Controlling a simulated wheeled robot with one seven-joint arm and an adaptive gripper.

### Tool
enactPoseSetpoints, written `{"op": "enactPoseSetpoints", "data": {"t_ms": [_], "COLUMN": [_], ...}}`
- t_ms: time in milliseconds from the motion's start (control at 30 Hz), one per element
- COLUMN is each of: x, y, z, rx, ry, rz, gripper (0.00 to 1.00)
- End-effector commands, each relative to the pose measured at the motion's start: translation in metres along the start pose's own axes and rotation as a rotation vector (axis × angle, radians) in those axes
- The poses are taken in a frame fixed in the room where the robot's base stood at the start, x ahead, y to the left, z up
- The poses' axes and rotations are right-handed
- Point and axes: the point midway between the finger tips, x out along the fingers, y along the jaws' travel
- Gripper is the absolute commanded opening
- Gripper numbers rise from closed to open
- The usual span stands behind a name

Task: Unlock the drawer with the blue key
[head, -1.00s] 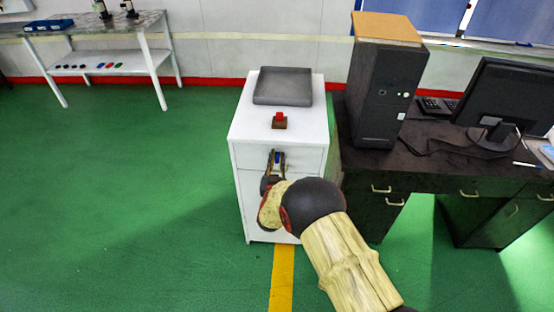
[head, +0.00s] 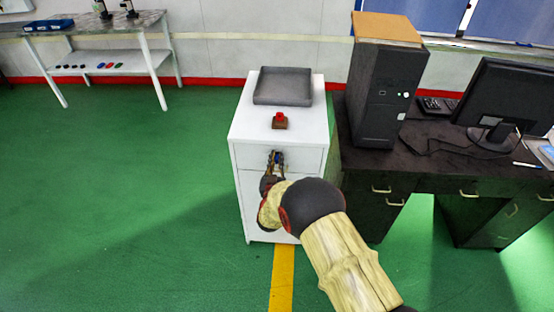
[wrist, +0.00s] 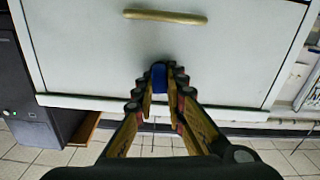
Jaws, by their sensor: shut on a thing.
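The white cabinet (head: 250,205) stands in the middle of the head view, with a drawer front (head: 300,158) at its top. My gripper (head: 276,158) is at this drawer front. It is shut on the blue key (wrist: 158,78), of which a small blue part shows between the fingertips in the wrist view. My fingers also show there (wrist: 159,95), before a white panel (wrist: 85,55) with a tan bar handle (wrist: 165,17). The key's shaft and the lock are hidden, so I cannot tell how far the key is in.
A grey tray (head: 283,86) and a red piece on a brown base (head: 280,122) sit on the cabinet top. A dark desk (head: 425,165) with a computer tower (head: 383,95) and monitor (head: 505,95) stands close at the right. Green floor (head: 130,190) is clear at the left.

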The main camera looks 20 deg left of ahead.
Motion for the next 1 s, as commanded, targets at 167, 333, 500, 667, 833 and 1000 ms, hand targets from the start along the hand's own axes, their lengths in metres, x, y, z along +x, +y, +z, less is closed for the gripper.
{"op": "enactPoseSetpoints", "data": {"t_ms": [167, 333, 500, 667, 833, 1000], "x": [-0.0002, -0.0003, -0.0002, -0.0003, -0.0002, -0.0002], "y": [-0.0015, -0.0028, -0.0041, -0.0052, -0.0062, -0.0071], "z": [0.0, 0.0, 0.0004, 0.0011, 0.0015, 0.0021], "rx": [-0.146, -0.307, -0.469, -0.621, -0.783, -0.944], "ry": [0.0, 0.0, 0.0, 0.0, 0.001, 0.001], "rz": [-0.001, -0.001, -0.001, -0.001, -0.001, -0.001], "gripper": [0.0, 0.0, 0.0, 0.0, 0.0, 0.0]}}
